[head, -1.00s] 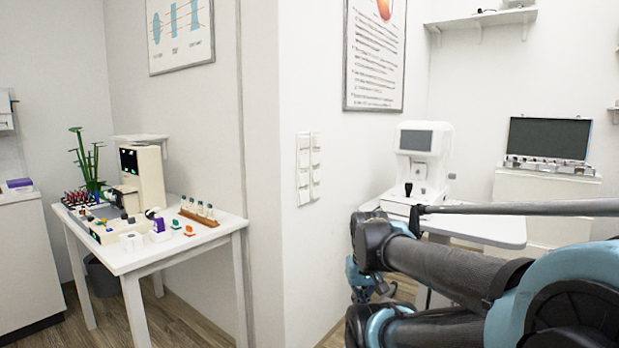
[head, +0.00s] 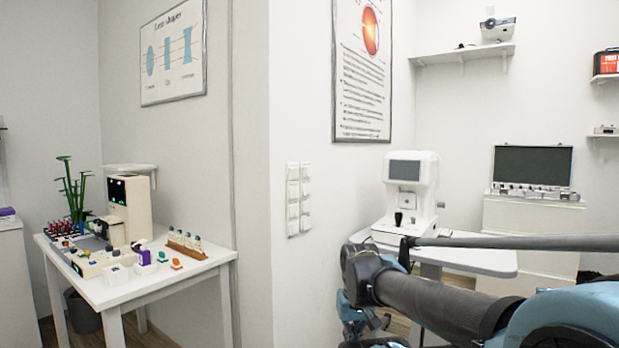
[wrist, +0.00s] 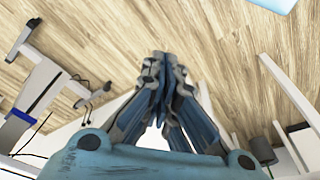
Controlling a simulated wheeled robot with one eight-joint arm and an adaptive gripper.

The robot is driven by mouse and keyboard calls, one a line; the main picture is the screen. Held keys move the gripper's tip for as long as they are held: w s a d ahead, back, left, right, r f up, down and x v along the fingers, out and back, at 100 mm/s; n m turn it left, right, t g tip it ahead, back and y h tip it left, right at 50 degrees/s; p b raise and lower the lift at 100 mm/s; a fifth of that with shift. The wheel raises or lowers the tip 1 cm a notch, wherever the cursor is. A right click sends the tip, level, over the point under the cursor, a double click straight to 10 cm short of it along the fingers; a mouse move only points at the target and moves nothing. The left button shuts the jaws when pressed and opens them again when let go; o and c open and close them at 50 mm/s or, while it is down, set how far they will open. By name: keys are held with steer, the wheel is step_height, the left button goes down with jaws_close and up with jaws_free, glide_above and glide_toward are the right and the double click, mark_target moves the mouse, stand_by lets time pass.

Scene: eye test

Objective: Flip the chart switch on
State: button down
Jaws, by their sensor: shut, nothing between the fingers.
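Two columns of white wall switches (head: 298,198) are on the wall corner face in the middle of the head view, left of my arm. They are too small to tell which one is the chart switch or how each is set. My gripper (wrist: 161,62) shows in the wrist view with its fingers together and nothing between them, above the wood floor. It is apart from the switches. In the head view my arm reaches in from the lower right, and the gripper end is low and partly hidden.
A white table (head: 118,290) with bottles and small devices stands at left. A white eye-test machine (head: 410,180) stands on another table (head: 480,262) behind my arm. A framed eye poster (head: 362,70) hangs right of the switches. A projector (head: 497,28) sits on a high shelf.

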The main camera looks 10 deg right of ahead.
steer(key=w+a+r+m+t+y, duration=0.1)
steer(key=w+a+r+m+y, duration=0.25)
steer(key=w+r+m, duration=0.6)
steer(key=w+a+r+m+t+y, duration=0.2)
steer(key=w+r+m+y, duration=0.2)
steer(key=w+r, duration=0.9)
steer(key=w+d+r+m+t+y, duration=0.1)
steer(key=w+d+r+m, duration=0.3)
steer(key=w, duration=0.4)
steer(key=w+d+r+m+t+y, duration=0.2)
steer(key=w+d+r+m, duration=0.2)
steer(key=w, duration=0.4)
steer(key=w+d+r+m+t+y, duration=0.2)
steer(key=w+d+r+m, duration=0.3)
steer(key=w, duration=0.4)
steer(key=shift+d+r+t, duration=0.3)
steer(key=shift+d+r, duration=0.15)
steer(key=shift+r, duration=0.25)
glide_toward(309, 172)
steer(key=w+a+f, duration=0.4)
steer(key=shift+w+a+f, duration=0.1)
steer(key=shift+w+a, duration=0.2)
steer(key=shift+d, duration=0.1)
